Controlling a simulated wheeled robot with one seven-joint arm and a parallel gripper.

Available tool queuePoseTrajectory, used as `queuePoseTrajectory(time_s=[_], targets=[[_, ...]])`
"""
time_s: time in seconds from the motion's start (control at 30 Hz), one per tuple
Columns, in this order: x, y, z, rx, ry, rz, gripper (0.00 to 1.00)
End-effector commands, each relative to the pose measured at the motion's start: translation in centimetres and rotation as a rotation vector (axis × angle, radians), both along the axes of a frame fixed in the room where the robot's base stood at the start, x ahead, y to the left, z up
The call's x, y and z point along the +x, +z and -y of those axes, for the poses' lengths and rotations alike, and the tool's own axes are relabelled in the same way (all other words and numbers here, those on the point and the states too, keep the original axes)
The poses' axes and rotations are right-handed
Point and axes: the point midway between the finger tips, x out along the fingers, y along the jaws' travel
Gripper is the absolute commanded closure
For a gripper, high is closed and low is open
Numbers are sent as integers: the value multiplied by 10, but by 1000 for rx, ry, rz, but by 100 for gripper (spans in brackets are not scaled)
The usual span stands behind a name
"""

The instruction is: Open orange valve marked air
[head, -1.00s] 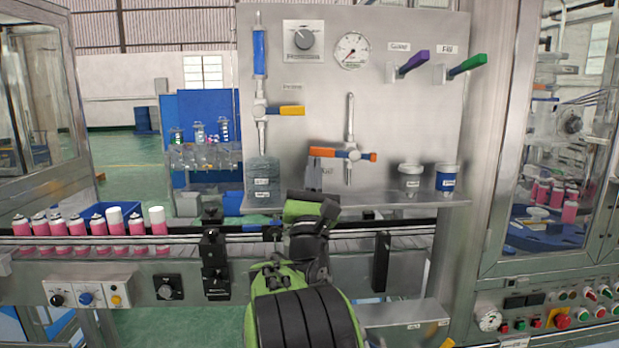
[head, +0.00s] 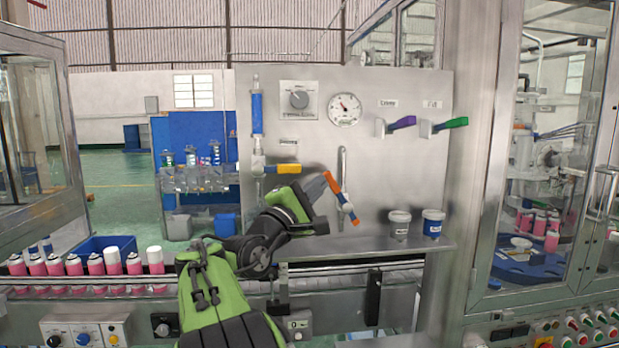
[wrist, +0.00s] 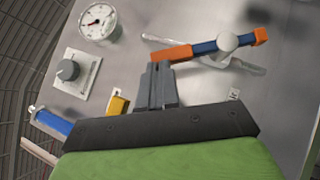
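The orange valve lever (head: 334,187) is on the steel panel, right of my gripper. It has orange ends and a blue middle, and it slants from upper left to lower right across its pivot. Its vertical pipe (head: 342,160) rises above it. My gripper (head: 323,180) reaches up to the lever's upper left end. In the wrist view, the grey fingers (wrist: 158,66) are close together, with their tips at the edge of the lever's longer orange end (wrist: 171,53). They look in contact with it, with nothing visible between them. The air label is not readable.
A yellow-orange lever (head: 288,169) on a blue-tubed line is just left of my gripper. A knob (head: 298,100), a gauge (head: 345,109), and purple (head: 403,123) and green (head: 451,123) levers sit higher. Two cups (head: 399,224) (head: 433,222) stand on the shelf (head: 370,245).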

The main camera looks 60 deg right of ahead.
Motion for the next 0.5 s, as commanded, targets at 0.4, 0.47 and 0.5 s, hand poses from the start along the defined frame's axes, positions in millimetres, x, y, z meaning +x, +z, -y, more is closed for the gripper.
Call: queuePoseTrajectory(time_s=[0.4,0.47,0.5], targets=[[-16,24,15,166,1,182,100],[-17,25,16,164,3,181,100],[-18,26,17,164,3,180,100]])
